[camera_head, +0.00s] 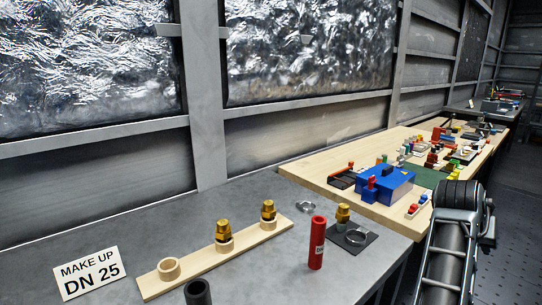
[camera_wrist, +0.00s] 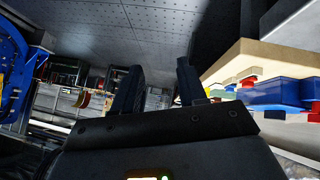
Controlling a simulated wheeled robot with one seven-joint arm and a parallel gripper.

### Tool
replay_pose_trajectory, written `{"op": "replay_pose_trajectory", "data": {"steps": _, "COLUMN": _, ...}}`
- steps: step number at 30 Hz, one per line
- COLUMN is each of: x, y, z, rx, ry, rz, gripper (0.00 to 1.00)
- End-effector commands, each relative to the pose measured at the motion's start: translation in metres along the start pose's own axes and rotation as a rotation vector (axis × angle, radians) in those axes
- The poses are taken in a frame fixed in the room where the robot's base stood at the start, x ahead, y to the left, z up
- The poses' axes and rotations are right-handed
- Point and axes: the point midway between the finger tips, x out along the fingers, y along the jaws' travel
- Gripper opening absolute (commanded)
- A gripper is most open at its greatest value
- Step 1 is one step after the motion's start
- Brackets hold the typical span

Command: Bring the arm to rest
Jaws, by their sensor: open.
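My gripper (camera_wrist: 158,88) shows in the wrist view with its two dark fingers apart and nothing between them. In the head view my arm rises at the lower right, beside the benches; the fingers cannot be made out there. The arm is clear of the objects on the grey bench (camera_head: 330,283).
The grey bench holds a wooden strip (camera_head: 190,269) with brass fittings, a red cylinder (camera_head: 317,243), a dark pad (camera_head: 366,238) and a "MAKE UP DN 25" sign (camera_head: 87,273). A wooden bench (camera_head: 315,173) behind carries a blue box (camera_head: 385,184) and several small parts. Floor (camera_head: 515,215) is open at right.

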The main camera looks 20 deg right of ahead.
Motion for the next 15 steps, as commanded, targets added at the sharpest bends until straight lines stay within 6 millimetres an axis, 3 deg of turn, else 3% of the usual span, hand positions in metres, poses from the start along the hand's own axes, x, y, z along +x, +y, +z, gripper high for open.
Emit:
{"op": "replay_pose_trajectory", "data": {"steps": 8, "x": 0.014, "y": 0.017, "z": 0.018, "rx": -0.21, "ry": 0.325, "rz": 0.009, "gripper": 0.41}}
{"op": "replay_pose_trajectory", "data": {"steps": 15, "x": 0.005, "y": 0.011, "z": 0.057, "rx": -0.398, "ry": 0.552, "rz": -0.079, "gripper": 0.41}}
